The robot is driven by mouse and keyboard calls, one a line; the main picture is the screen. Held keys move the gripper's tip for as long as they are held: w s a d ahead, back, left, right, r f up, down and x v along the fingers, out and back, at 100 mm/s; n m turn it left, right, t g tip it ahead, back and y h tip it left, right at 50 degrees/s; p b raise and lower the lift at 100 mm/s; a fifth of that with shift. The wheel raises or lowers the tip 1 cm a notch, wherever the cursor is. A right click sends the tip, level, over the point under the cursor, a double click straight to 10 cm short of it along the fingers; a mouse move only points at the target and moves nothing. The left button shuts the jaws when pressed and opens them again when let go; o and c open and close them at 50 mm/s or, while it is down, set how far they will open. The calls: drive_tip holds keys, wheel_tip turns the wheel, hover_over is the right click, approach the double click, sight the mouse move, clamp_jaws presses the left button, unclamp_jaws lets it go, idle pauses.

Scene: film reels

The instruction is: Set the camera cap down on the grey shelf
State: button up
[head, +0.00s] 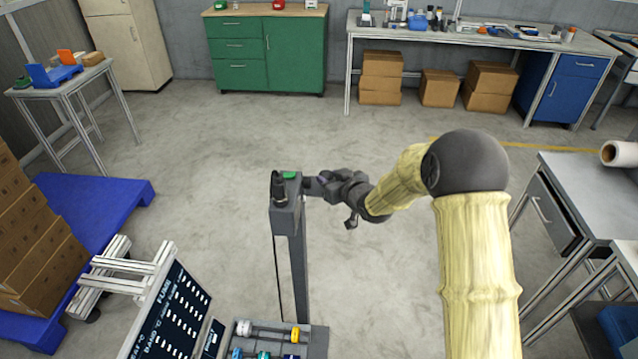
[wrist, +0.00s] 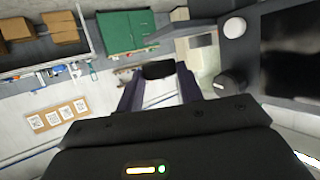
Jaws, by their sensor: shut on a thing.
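My gripper (head: 318,186) is at the top of a grey post, just to its right. In the wrist view my gripper (wrist: 158,85) has its fingers on both sides of a small dark piece, which I take to be the camera cap (wrist: 158,69). In the head view I cannot make the cap out apart from the dark gripper. A grey ledge (head: 318,342) with several coloured reels is low at the front, at the foot of the post; I cannot tell for sure whether it is the grey shelf.
The grey post (head: 298,255) carries a black knob and a green patch on top. A dark lettered board (head: 170,315) leans at the lower left. A blue pallet (head: 105,205) with boxes is at the left, a grey bench (head: 585,185) at the right. The floor behind is clear.

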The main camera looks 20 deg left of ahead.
sight(319, 191)
drive_tip(key=a+f, duration=0.1)
drive_tip(key=a+f+p, duration=0.1)
drive_tip(key=a, duration=0.1)
drive_tip(key=shift+s, duration=0.4)
drive_tip(key=shift+a+f, duration=0.1)
drive_tip(key=shift+f, duration=0.15)
drive_tip(key=shift+f, duration=0.15)
drive_tip(key=o, duration=0.7)
drive_tip(key=shift+r, duration=0.2)
